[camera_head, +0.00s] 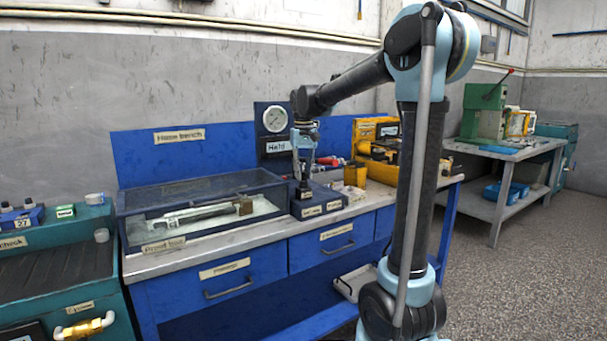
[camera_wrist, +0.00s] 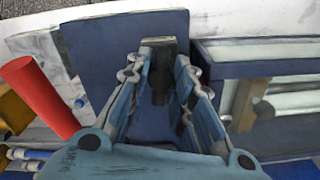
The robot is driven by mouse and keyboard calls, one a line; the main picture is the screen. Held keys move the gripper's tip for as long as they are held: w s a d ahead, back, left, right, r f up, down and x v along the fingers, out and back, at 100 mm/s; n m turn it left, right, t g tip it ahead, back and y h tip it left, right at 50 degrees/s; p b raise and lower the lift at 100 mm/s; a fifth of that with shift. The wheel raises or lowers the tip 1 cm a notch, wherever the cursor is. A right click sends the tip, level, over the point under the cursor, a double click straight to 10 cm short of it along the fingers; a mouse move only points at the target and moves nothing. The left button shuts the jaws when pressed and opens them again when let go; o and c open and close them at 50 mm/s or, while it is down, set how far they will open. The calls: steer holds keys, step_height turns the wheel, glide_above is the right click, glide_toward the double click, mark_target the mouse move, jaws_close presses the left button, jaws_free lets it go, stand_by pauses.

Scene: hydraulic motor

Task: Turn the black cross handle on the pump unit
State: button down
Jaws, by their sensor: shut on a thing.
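The pump unit (camera_head: 318,204) is a dark blue box with paper labels on its front. It stands on the bench, with an upright gauge panel behind it. My gripper (camera_head: 304,176) points down over the top of this unit. In the wrist view my gripper (camera_wrist: 158,62) has its two fingers on either side of a dark upright piece, the black cross handle (camera_wrist: 159,88). The jaws are shut on it. The handle's arms are mostly hidden by the fingers, so its turn angle cannot be told. The unit's dark blue surface (camera_wrist: 105,55) shows around the fingers.
A glass-topped case (camera_head: 150,206) stands close left of the unit. The gauge panel (camera_head: 274,120) rises just behind. A yellow container (camera_head: 353,174) and yellow bin (camera_head: 372,130) are to the right. A red cylinder (camera_wrist: 38,95) lies beside the unit in the wrist view.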

steer(key=shift+w, duration=0.15)
steer(key=c, duration=1.3)
jaws_free()
steer(key=shift+c, duration=0.2)
steer(key=shift+r, duration=0.1)
step_height(320, 180, up, 12)
steer(key=shift+c, duration=0.4)
